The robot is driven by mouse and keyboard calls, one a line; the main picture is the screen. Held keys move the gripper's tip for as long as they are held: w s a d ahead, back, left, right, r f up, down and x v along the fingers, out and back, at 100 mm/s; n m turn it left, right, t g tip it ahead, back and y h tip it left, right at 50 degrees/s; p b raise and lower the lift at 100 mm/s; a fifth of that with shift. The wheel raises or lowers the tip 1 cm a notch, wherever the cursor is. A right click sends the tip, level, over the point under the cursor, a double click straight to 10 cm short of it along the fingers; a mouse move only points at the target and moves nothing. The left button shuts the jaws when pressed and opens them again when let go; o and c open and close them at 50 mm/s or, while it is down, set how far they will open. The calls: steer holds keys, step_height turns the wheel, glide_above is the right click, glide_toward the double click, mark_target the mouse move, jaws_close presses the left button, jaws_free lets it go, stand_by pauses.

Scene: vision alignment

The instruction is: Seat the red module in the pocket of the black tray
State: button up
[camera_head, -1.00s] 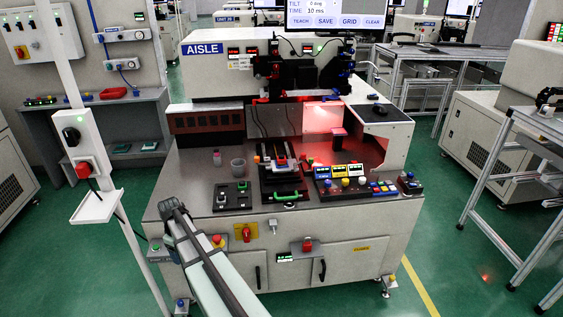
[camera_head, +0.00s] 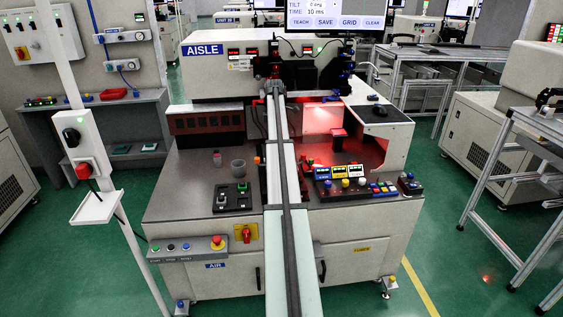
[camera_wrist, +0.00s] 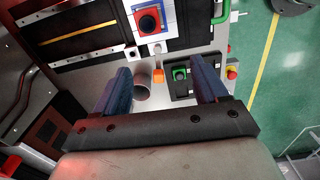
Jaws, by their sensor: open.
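In the wrist view a red square module (camera_wrist: 149,20) with a dark round centre sits on a white and blue plate at the top middle. Black surfaces lie around it, one part (camera_wrist: 197,32) to its right and a slotted part (camera_wrist: 75,30) with a yellow stripe to its left. I cannot tell which is the tray, and I make out no pocket. My gripper (camera_wrist: 160,64) is open and empty, its two blue fingers apart, below the module in the picture. In the head view my arm hides the module and most of the black fixture.
A grey cup (camera_wrist: 142,86), an orange-capped post (camera_wrist: 158,76) and a green-button box (camera_wrist: 180,73) show between my fingers. In the head view a button panel (camera_head: 350,183) stands right of my arm, and a red-lit bay (camera_head: 323,118) is behind it.

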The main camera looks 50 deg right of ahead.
steer(key=d+f, duration=0.1)
steer(key=f, duration=0.1)
steer(key=s+d+f, duration=0.1)
steer(key=f, duration=0.1)
steer(key=d+f, duration=0.1)
steer(key=f, duration=0.1)
steer(key=shift+s+f, duration=0.1)
steer(key=shift+s, duration=0.15)
steer(key=shift+w+d+f, duration=0.1)
steer(key=shift+f, duration=1.3)
steer(key=shift+w+d+f, duration=0.1)
steer(key=shift+f, duration=1.3)
steer(key=c, duration=1.2)
